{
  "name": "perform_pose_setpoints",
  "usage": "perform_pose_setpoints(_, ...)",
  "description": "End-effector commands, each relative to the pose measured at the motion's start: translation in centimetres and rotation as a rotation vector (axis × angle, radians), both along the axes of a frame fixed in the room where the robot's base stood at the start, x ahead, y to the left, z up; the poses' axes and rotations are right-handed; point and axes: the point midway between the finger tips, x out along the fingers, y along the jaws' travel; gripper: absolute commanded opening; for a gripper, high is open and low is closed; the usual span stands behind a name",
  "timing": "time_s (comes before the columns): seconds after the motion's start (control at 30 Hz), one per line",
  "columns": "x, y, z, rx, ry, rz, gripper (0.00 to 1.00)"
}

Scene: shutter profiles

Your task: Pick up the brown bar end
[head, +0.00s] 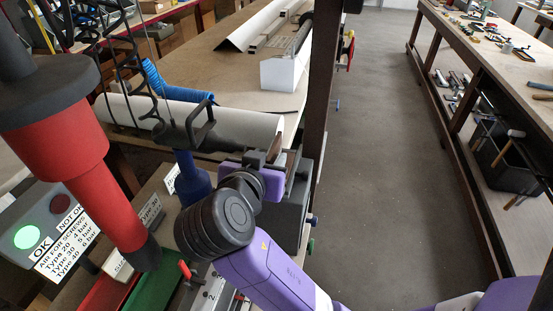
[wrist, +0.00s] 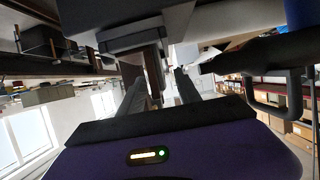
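A small brown piece, which looks like the brown bar end (head: 276,143), stands up at my gripper (head: 266,160), near the right end of the long white profile (head: 240,122). In the wrist view the brown piece (wrist: 153,72) shows beyond the fingers, close to the left one. The two fingers of my gripper (wrist: 162,88) stand apart with a gap between them. I cannot tell whether the left finger touches the brown piece. The far side of the piece is hidden.
A black tool with a loop handle (head: 203,125) hangs close left of my gripper. A red and black cylinder (head: 75,150) and a box with a lit green button (head: 28,237) are at left. A dark post (head: 318,100) stands close right; the aisle floor (head: 385,150) is clear.

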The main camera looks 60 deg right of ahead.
Motion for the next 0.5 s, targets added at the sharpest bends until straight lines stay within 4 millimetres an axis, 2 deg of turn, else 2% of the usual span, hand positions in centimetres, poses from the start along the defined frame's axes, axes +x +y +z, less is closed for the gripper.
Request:
perform_pose_setpoints(0.2,0.7,-2.7,-1.3,-0.001,0.003,-0.003,0.40)
perform_pose_setpoints(0.5,1.0,-3.2,-1.7,0.000,0.002,0.001,0.40)
